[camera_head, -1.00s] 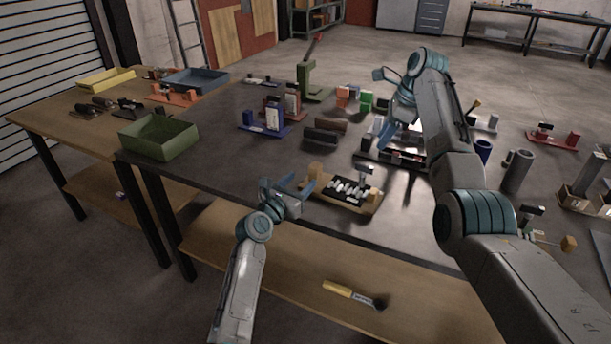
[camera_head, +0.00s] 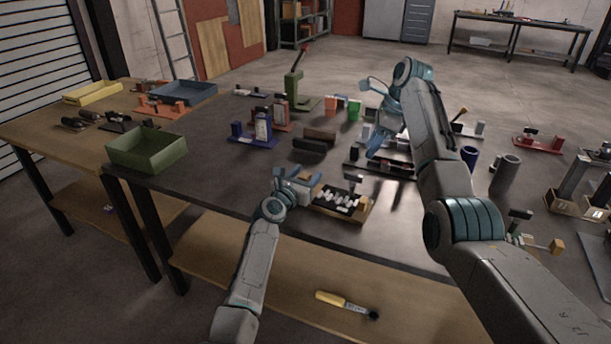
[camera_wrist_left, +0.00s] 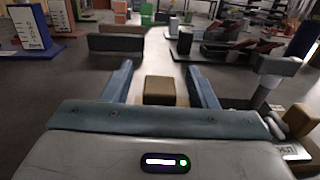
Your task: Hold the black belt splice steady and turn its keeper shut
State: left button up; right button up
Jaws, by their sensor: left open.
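A fixture with a black bed, a row of white pieces and a tan base (camera_head: 341,204) sits near the front edge of the dark table; it looks like a belt splice. A grey upright with a dark top (camera_head: 353,184) stands on it, also in the left wrist view (camera_wrist_left: 268,84). My left gripper (camera_head: 297,178) is open at its left end. In the left wrist view a tan block (camera_wrist_left: 160,91) lies between the open fingers (camera_wrist_left: 160,75), with gaps on both sides. My right gripper (camera_head: 378,142) is over another dark fixture (camera_head: 384,168); its finger gap is unclear.
Dark and brown blocks (camera_head: 310,148) lie behind my left gripper. A blue stand (camera_head: 254,138) and a green tray (camera_head: 147,149) are to the left.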

aim_at(356, 175)
pick_arm(q)
grip_shut()
pick_arm(e)
jog(key=shift+c, duration=0.5)
jog(key=a+f+n, duration=0.1)
jog(key=f+n, duration=0.2)
jog(key=n, duration=0.8)
jog(key=a+f+n, duration=0.1)
jog(key=f+n, duration=0.2)
jog(key=n, duration=0.8)
jog(key=a+f+n+t, duration=0.1)
jog(key=f+n, duration=0.2)
jog(key=n, duration=0.7)
jog(key=shift+w+a+n, duration=0.2)
jog(key=shift+a+n, duration=0.05)
jog(key=shift+n, duration=0.15)
